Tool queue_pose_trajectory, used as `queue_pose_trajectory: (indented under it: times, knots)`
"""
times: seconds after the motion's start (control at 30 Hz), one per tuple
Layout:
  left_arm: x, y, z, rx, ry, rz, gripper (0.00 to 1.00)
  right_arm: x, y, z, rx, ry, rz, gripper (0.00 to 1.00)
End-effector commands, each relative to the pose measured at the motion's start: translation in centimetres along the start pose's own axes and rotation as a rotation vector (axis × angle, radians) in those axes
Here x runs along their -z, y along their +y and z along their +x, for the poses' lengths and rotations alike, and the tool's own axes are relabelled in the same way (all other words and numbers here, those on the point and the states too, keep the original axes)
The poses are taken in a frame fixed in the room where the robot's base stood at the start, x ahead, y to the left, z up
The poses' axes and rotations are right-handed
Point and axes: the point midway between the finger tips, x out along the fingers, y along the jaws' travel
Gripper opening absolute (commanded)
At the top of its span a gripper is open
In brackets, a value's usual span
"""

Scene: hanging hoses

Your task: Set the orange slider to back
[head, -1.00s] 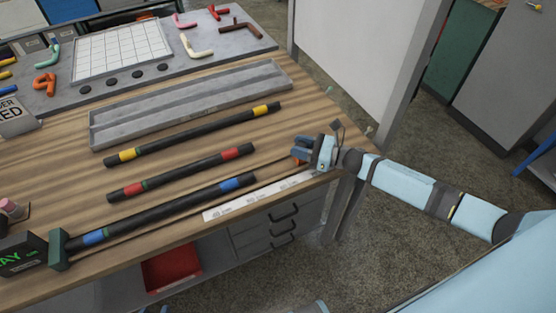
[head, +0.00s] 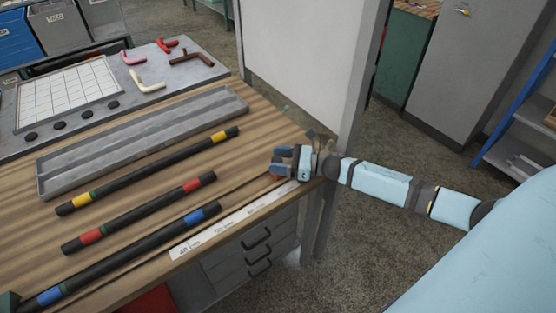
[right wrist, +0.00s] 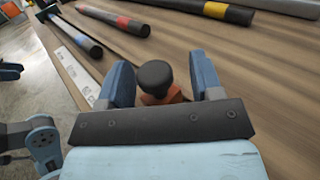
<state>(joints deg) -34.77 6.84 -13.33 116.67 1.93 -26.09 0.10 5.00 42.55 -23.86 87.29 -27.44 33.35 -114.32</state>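The orange slider (right wrist: 174,97) sits low between the fingers of my right gripper (right wrist: 163,82) in the right wrist view, with a round black knob (right wrist: 155,76) on top. Gaps show on both sides of the knob, so the gripper is open around it. In the head view my right gripper (head: 282,163) is over the table's right edge, near the end of a white label strip (head: 225,228). Only a sliver of orange shows there; the fingers hide the rest. Blue and black parts (right wrist: 10,72), perhaps of my left gripper, show at the wrist view's left edge.
Three black hoses with coloured bands (head: 150,172) lie left of the gripper on the wooden table (head: 235,160). A long grey tray (head: 140,135) lies behind them. Drawers (head: 250,245) are under the front edge. A white panel (head: 300,60) stands beyond the table.

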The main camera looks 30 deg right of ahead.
Motion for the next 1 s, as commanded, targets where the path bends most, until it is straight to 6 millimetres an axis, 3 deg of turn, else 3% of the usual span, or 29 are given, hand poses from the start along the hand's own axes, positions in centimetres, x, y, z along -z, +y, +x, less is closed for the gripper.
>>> queue_pose_trajectory:
  times: [0.27,0.7,1.0]
  knots:
    - [-0.3,-0.2,0.1,-0.001,-0.002,0.008,0.43,0.1,0.1,-0.9,-0.001,0.001,0.001,0.60]
    - [-1.0,-0.1,0.6,-0.003,-0.014,-0.004,0.43,0.2,0.1,-10.2,0.001,0.002,0.002,0.60]
    - [-0.7,0.2,0.8,-0.004,-0.007,-0.019,0.43,0.1,0.0,-13.7,0.001,-0.001,0.001,0.60]
